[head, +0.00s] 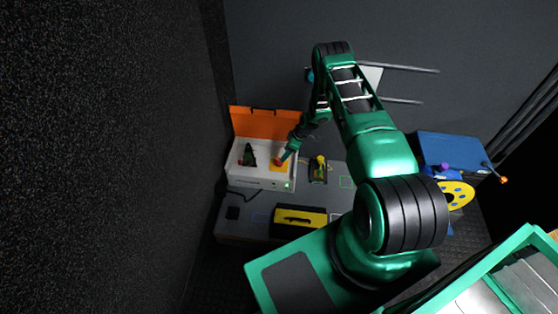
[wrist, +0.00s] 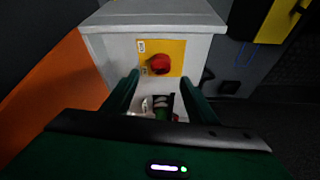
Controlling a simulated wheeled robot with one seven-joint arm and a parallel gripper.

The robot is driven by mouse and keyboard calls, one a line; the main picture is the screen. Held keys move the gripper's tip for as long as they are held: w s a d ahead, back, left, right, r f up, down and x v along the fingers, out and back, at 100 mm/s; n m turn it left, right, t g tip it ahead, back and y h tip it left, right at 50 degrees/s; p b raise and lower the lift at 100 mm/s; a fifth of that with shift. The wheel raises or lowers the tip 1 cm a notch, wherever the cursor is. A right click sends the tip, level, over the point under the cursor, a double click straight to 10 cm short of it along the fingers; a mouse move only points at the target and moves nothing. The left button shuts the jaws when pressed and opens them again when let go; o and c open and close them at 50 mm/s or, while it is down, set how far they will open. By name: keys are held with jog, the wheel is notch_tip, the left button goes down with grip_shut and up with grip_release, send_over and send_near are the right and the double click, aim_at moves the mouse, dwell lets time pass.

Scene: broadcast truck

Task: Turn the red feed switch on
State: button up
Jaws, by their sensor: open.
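The red switch (wrist: 159,64) is a round knob on a yellow plate (wrist: 178,48), set on a white box (wrist: 110,45) in the wrist view. In the head view the same white box (head: 262,183) stands on the bench at the left with its orange lid (head: 270,123) raised. The yellow plate there is partly hidden by my gripper. My gripper (wrist: 159,79) is open, its two fingers pointing at the knob, one to each side of it in the picture. I cannot tell whether they touch it.
A blue case (head: 452,151) stands at the right. A dark wall is close on the left.

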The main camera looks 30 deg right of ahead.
aim_at(279, 162)
jog(key=x, duration=0.8)
jog(key=shift+s, duration=0.15)
jog(key=c, duration=1.1)
